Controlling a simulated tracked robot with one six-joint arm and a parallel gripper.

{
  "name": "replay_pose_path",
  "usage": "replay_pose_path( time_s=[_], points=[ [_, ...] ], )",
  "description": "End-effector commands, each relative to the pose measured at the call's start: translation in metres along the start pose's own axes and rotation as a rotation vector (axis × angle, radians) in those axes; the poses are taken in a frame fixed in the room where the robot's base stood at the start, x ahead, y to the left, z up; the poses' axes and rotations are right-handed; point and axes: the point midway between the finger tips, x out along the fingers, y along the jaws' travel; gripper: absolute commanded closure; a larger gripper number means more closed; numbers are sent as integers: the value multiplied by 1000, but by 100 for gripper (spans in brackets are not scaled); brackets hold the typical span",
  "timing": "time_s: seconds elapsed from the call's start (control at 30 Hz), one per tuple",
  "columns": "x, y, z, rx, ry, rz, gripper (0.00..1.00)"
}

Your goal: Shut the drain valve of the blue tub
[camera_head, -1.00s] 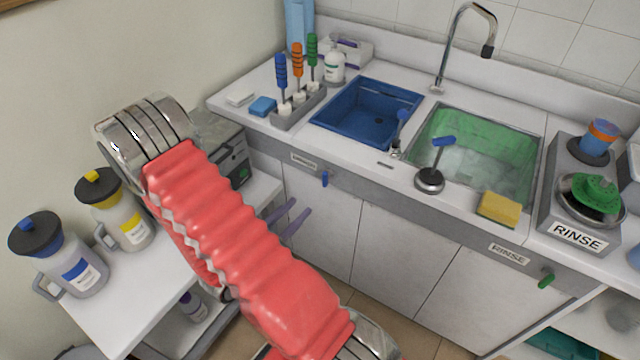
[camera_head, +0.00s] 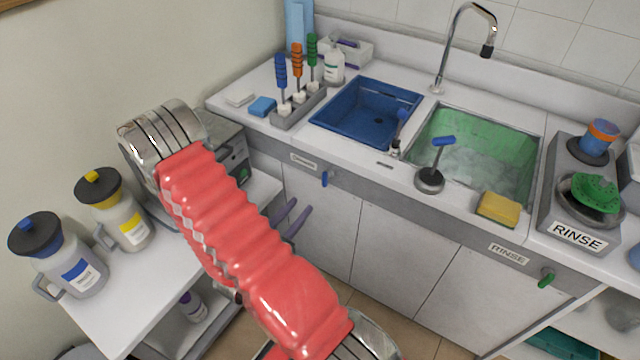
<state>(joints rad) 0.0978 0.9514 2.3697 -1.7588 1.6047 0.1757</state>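The blue tub (camera_head: 345,128) is set into the counter and looks empty, with a dark drain spot in its floor. Its blue drain valve handle (camera_head: 325,179) hangs vertically on the grey front panel below the tub, beside a small label. My gripper (camera_head: 302,204) shows as two purple-grey fingers, below and left of the blue handle. The fingers are apart with nothing visible between them, so it is open, and it does not appear to touch the handle. The rest of my gripper is hidden behind my red-sleeved arm.
The rinse basin (camera_head: 520,185) with green walls holds liquid; its green valve handle (camera_head: 546,280) is at lower right. A yellow sponge (camera_head: 499,208) and a blue-handled lever (camera_head: 430,180) stand at the counter edge. Jugs (camera_head: 75,262) stand on the left cart.

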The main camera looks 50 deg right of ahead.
Motion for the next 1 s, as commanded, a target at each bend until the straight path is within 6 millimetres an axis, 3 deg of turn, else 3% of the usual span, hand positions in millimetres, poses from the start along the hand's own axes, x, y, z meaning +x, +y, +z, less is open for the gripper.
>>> replay_pose_path(
  time_s=[1.0],
  points=[
    [109,-1,0,1,0,-3,69]
  ],
)
